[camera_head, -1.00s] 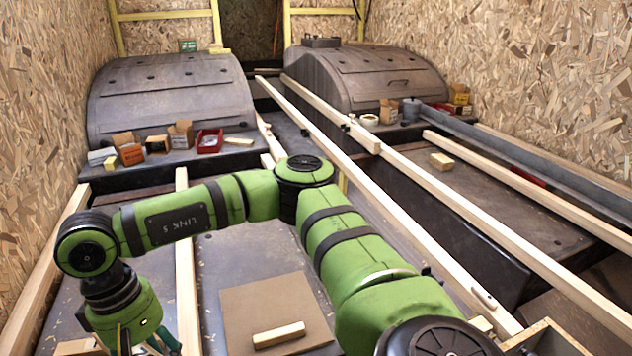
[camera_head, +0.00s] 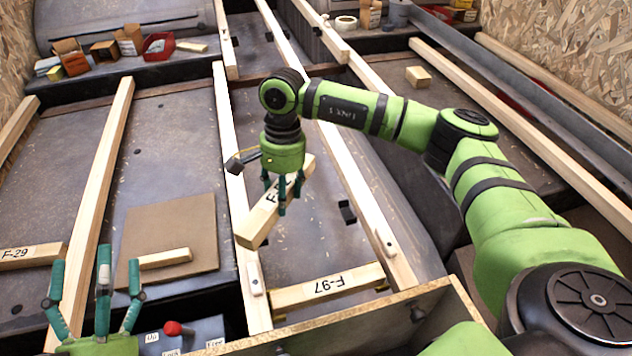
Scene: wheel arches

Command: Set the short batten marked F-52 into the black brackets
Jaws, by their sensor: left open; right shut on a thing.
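The held short batten (camera_head: 258,224) is pale wood; its mark starts with F, and the rest is hidden by fingers. My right gripper (camera_head: 283,196) is shut on it, over the bay between two long pale rails. The batten lies slanted to the rails, not across them. A black bracket (camera_head: 348,212) sits on the inner side of the right rail (camera_head: 352,185). A dark piece (camera_head: 236,163) shows at the left rail (camera_head: 232,130), beside the gripper; I cannot tell if it is a bracket. My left gripper (camera_head: 98,285) is open and empty at lower left, fingers up.
A batten marked F-97 (camera_head: 325,287) lies across the same bay, nearer me. A batten marked F-29 (camera_head: 30,256) lies at far left. A brown board (camera_head: 180,225) carries a small wood block (camera_head: 165,259). A wooden-edged tray (camera_head: 400,308) and a red-knobbed control (camera_head: 175,328) are in front.

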